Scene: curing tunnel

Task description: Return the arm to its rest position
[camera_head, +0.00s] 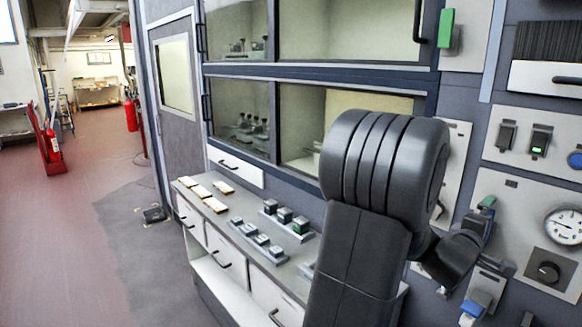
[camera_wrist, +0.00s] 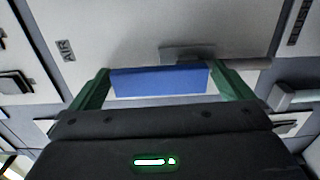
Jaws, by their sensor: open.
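In the wrist view, my gripper (camera_wrist: 160,72) is open, with its two green fingers wide apart. A blue bar with a pale lower edge (camera_wrist: 160,80) shows between the fingers, in front of the light panel (camera_wrist: 130,30) marked AIR. I cannot tell whether the fingers touch it. In the head view, my arm (camera_head: 360,240) is bent and reaches right to the wall of controls. My wrist (camera_head: 450,258) is close to that wall, and the fingers are not clear there.
A counter (camera_head: 295,262) with drawers, pale blocks (camera_head: 214,204) and dark-topped pieces (camera_head: 285,214) stands left of my arm. Glazed cabinet doors (camera_head: 240,110) rise behind it. A gauge (camera_head: 564,226) and green-lit switch (camera_head: 539,141) are at right. Open floor (camera_head: 75,225) lies left.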

